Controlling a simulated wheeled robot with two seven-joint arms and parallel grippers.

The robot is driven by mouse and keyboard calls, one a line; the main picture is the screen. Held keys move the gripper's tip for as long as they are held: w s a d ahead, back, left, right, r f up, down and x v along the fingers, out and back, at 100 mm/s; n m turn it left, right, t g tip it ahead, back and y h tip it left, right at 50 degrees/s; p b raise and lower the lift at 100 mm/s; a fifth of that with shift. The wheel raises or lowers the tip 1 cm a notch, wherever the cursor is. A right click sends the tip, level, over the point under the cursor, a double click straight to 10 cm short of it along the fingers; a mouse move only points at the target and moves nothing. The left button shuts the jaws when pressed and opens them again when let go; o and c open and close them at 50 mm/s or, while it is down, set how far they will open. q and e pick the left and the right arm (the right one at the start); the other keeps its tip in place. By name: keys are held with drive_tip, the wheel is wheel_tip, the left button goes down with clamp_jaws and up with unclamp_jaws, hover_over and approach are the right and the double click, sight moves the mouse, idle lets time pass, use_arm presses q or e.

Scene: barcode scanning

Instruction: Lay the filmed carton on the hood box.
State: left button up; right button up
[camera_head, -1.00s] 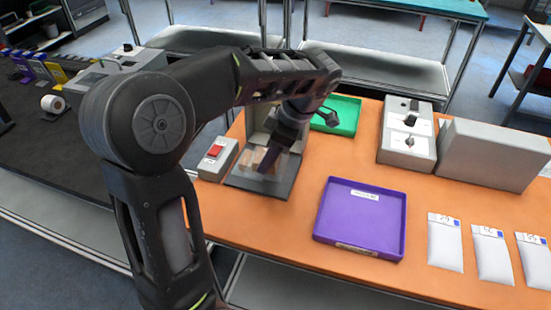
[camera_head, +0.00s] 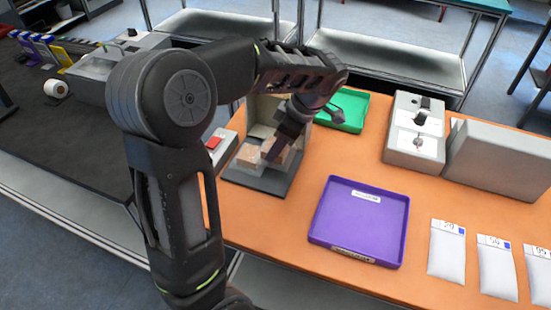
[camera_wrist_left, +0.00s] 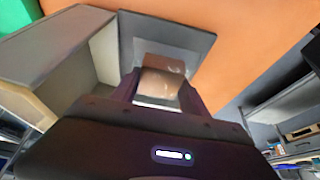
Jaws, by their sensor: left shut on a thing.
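The filmed carton is a small brown block with a pale, shiny film; it shows in the head view (camera_head: 248,155) and between the fingers in the left wrist view (camera_wrist_left: 161,84). My left gripper (camera_head: 268,152) is shut on it and holds it over the dark base plate of the hood box. The hood box (camera_head: 265,109) is a beige-grey upright box behind the carton, with its dark plate in front; its side also shows in the left wrist view (camera_wrist_left: 60,48). The fingers partly hide the carton, and I cannot tell its exact gap above the plate. My right gripper is not in view.
A grey box with a red switch (camera_head: 215,145) stands close on the left. A green tray (camera_head: 345,110) lies behind on the right. A purple tray (camera_head: 360,215), a grey control box (camera_head: 413,145) and several white pouches (camera_head: 447,250) occupy the orange table's right side.

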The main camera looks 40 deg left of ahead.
sight(278, 168)
use_arm(q)
drive_tip(key=shift+f, duration=0.6)
wheel_tip(278, 168, down, 3)
drive_tip(key=shift+p, duration=0.4)
drive_tip(key=shift+f, duration=0.35)
drive_tip(key=shift+f, duration=0.2)
drive_tip(key=o, duration=1.6)
